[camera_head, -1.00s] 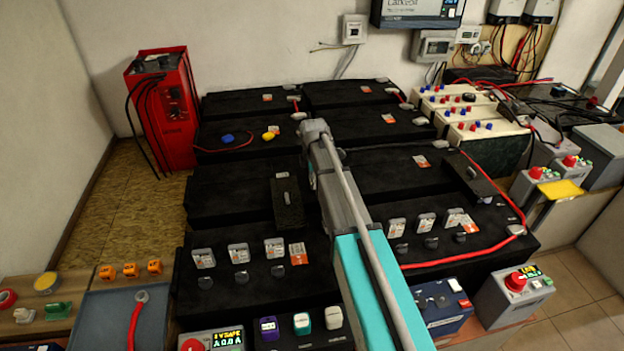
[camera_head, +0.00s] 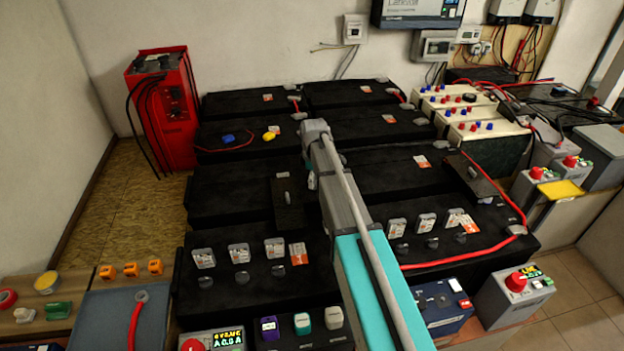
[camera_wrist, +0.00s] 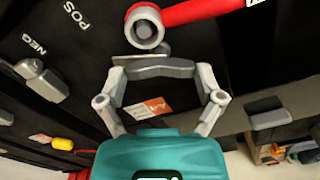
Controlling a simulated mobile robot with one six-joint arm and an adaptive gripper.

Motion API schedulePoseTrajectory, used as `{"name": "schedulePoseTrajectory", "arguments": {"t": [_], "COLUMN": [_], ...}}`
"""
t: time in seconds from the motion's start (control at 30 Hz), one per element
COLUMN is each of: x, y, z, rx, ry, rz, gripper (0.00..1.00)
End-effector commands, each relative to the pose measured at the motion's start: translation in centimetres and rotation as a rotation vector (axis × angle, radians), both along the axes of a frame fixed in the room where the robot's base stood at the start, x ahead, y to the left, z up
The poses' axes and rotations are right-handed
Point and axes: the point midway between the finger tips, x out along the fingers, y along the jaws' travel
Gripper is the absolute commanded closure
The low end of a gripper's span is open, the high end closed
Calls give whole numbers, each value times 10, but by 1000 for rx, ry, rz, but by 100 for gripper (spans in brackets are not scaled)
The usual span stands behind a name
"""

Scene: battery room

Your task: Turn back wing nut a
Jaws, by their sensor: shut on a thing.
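In the wrist view, my gripper (camera_wrist: 155,72) has its two grey fingers on either end of a flat grey wing nut (camera_wrist: 165,66). A ring lug (camera_wrist: 145,27) on a red cable (camera_wrist: 200,11) lies just beyond the nut, on the dark battery top. No letter on the nut can be read. In the head view, my gripper (camera_head: 312,181) shows only as a small grey part beside my arm, over the middle black batteries. The arm hides the nut there.
Black batteries (camera_head: 230,188) fill the middle. A grey terminal piece (camera_wrist: 42,78) stands near the NEG marking in the wrist view. A red charger (camera_head: 165,110) stands at the back left. Cream batteries (camera_head: 490,133) with red and blue caps stand at the right.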

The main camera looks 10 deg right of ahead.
Motion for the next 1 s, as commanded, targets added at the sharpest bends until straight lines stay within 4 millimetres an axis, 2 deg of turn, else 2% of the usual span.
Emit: {"name": "schedulePoseTrajectory", "arguments": {"t": [1.0], "x": [-2], "y": [-3], "z": [0], "rx": [-8], "ry": [2], "rz": [-951], "gripper": [62]}}
